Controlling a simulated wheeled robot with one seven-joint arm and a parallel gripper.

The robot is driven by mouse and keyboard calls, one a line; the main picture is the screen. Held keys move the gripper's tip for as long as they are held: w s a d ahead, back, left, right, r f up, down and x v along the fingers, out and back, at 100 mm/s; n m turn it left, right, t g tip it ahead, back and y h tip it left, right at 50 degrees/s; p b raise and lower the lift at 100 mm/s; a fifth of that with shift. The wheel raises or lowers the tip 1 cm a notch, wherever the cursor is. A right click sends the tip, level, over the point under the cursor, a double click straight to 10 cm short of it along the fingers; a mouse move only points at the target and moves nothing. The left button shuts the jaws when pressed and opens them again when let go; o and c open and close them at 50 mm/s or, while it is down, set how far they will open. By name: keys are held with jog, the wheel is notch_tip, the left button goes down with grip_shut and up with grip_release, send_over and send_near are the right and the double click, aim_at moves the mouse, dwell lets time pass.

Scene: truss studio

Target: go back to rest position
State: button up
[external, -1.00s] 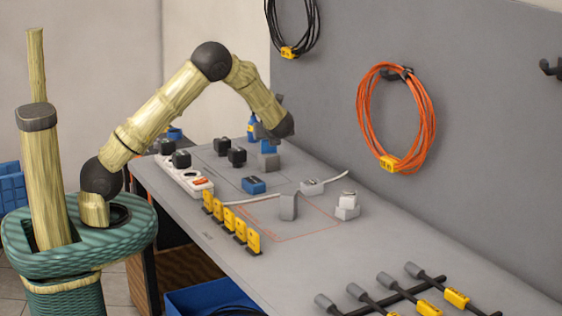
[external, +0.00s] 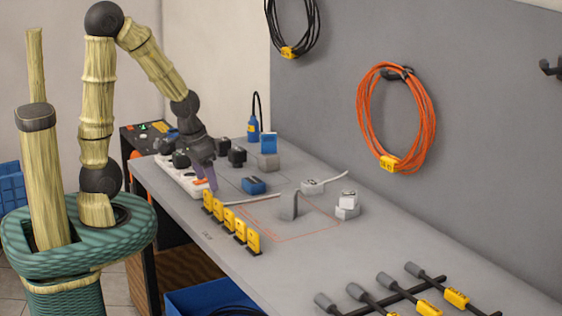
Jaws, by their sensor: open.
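My gripper (external: 208,182) is open and points down over the near side of the white power strip (external: 180,177), just behind the row of yellow tags (external: 230,222). I see nothing held between its fingers. The gripper hides part of the strip and some of the black plugs (external: 180,158) there. I cannot tell whether the fingers touch the strip.
A blue bottle-like device (external: 254,132), a blue block on a grey base (external: 268,145), a blue connector (external: 254,186) and grey adapters (external: 346,206) stand on the bench (external: 300,255). Orange cable (external: 362,112) hangs on the wall.

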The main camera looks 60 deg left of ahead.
jog(key=p+v, duration=0.2)
jog(key=w+p+v, duration=0.1)
jog(key=p+v, duration=0.2)
jog(key=shift+w+r, duration=0.1)
dwell(1.3)
